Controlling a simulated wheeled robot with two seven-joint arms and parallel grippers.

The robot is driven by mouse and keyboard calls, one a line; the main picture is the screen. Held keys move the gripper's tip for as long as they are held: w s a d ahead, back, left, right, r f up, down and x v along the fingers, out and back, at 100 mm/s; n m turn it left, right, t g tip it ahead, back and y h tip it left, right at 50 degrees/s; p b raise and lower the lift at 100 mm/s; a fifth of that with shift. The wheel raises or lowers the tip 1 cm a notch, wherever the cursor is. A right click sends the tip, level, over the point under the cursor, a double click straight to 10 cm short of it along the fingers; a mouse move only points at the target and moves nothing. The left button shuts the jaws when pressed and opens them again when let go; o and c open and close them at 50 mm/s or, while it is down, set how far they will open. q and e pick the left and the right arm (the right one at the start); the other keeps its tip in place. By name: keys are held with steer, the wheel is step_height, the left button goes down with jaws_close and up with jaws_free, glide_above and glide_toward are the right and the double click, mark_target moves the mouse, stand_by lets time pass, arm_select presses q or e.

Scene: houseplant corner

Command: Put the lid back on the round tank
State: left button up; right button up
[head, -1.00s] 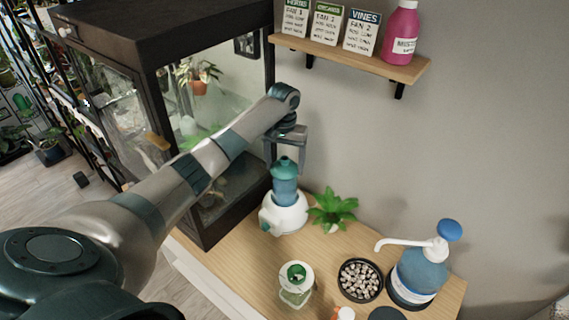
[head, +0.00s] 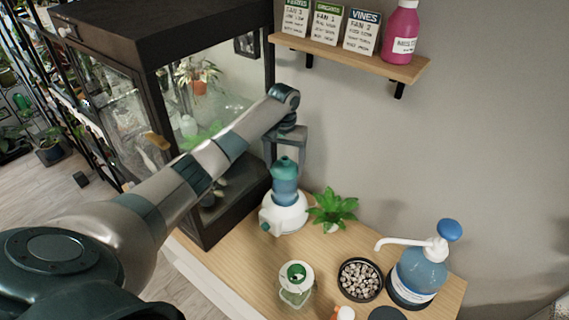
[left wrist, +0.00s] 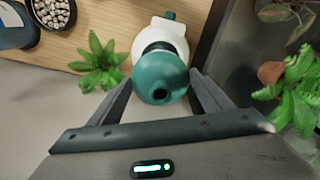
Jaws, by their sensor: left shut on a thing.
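A round blue see-through tank (head: 284,190) stands upright on a white base (head: 285,214) on the wooden table top. A teal lid (head: 284,166) sits over its top in line with it; I cannot tell whether it is fully seated. My left gripper (head: 286,163) comes from above and is shut on the lid. In the left wrist view the teal lid (left wrist: 160,77), with a dark hole in its top, lies between the fingers of the gripper (left wrist: 163,85). The white base (left wrist: 163,34) shows beyond it. My right gripper is not in view.
A green plant (head: 333,208) stands close to the right of the base. A dark-framed glass case (head: 160,100) is close on the left. In front are a small jar (head: 295,291), a bowl of pebbles (head: 359,280) and a pump bottle (head: 420,270). A shelf (head: 350,56) hangs above right.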

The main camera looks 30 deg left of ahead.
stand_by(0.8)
arm_select(q)
steer(key=o, duration=1.2)
steer(key=shift+r, duration=0.1)
steer(key=shift+r, duration=3.4)
steer(key=shift+c, duration=0.5)
jaws_close()
